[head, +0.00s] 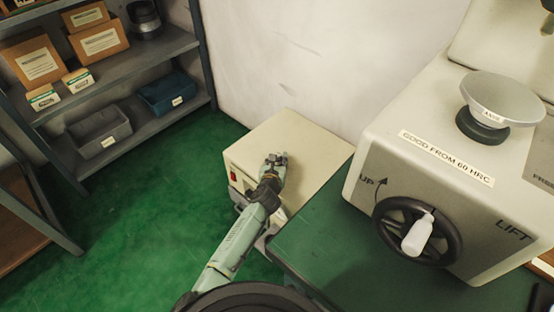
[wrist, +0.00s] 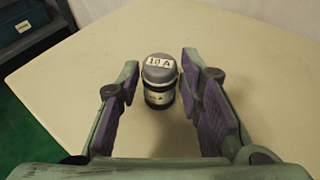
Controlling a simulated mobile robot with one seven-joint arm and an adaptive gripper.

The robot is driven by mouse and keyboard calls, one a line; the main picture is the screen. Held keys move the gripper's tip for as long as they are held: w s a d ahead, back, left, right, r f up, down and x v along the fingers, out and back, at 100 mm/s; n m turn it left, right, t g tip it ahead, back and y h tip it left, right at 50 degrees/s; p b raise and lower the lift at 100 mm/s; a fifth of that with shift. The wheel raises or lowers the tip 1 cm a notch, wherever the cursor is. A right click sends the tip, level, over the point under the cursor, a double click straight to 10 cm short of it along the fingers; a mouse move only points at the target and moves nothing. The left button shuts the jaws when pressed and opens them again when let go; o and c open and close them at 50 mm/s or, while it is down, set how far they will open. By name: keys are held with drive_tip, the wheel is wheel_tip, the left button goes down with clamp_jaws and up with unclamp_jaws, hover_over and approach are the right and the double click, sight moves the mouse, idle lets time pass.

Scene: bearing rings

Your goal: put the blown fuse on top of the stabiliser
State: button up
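The stabiliser (head: 312,150) is a cream box with a red switch on its front, beside the green bench in the head view. Its pale flat top (wrist: 255,75) fills most of the wrist view. The fuse (wrist: 159,84), a short dark cylinder with a grey cap marked "10 A", stands upright on that top. My gripper (wrist: 160,78) is open, with its purple-padded fingers on either side of the fuse and visible gaps between. In the head view my gripper (head: 277,160) is over the box top, and the fuse is hard to make out there.
A large hardness tester (head: 420,125) with a handwheel (head: 385,232) stands on the green bench (head: 325,235) to the right. Shelves (head: 165,55) with cartons and bins stand at the left. The stabiliser's top around the fuse is clear.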

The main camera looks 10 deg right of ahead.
drive_tip(key=shift+o, duration=1)
drive_tip(key=shift+r, duration=0.3)
drive_tip(key=v, duration=1.2)
drive_tip(key=shift+f, duration=0.15)
